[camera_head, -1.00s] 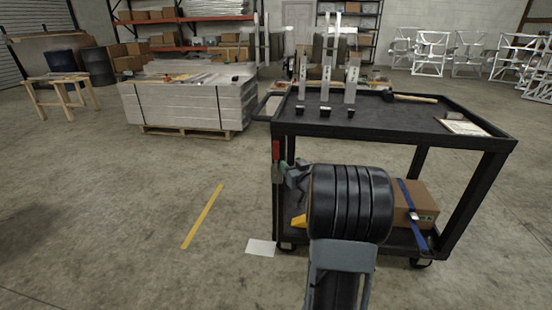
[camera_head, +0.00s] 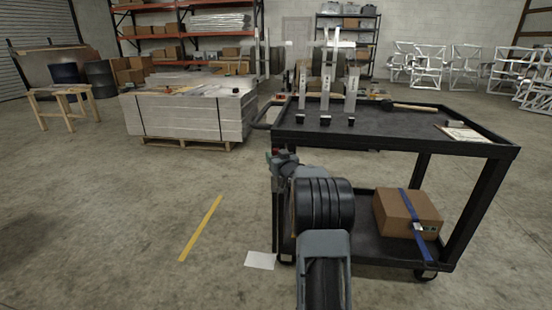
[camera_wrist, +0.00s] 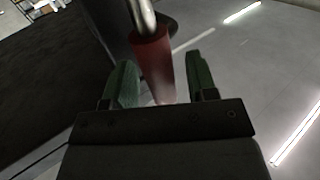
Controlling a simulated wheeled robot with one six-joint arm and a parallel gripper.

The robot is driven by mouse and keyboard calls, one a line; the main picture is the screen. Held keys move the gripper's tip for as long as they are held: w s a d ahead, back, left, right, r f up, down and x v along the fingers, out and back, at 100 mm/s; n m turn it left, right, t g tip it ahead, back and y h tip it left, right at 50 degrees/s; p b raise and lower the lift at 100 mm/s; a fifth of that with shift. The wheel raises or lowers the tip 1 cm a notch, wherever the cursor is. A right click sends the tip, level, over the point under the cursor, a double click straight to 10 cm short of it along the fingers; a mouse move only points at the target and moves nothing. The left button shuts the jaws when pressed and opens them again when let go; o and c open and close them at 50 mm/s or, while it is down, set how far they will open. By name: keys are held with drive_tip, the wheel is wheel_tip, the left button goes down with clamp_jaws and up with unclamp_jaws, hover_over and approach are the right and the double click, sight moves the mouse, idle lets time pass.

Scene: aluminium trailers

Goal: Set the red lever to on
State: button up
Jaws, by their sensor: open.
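The red lever (camera_wrist: 153,65) shows in the wrist view as a red grip on a shiny metal rod. It stands between the two green fingers of my gripper (camera_wrist: 159,62), with visible space on the right side. My gripper is open around it; contact with the left finger is unclear. In the head view, only a small red bit of the lever (camera_head: 278,152) shows at the cart's front left corner. My gripper (camera_head: 283,161) and wrist hide most of it there.
The black cart (camera_head: 400,141) carries upright metal brackets (camera_head: 326,90), a mallet (camera_head: 415,107) and a clipboard (camera_head: 465,133) on top. A strapped cardboard box (camera_head: 407,212) sits on its lower shelf. A pallet stack (camera_head: 190,115) stands behind left.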

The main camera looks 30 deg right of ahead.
drive_tip(key=shift+w, duration=0.1)
clamp_jaws()
idle(0.5)
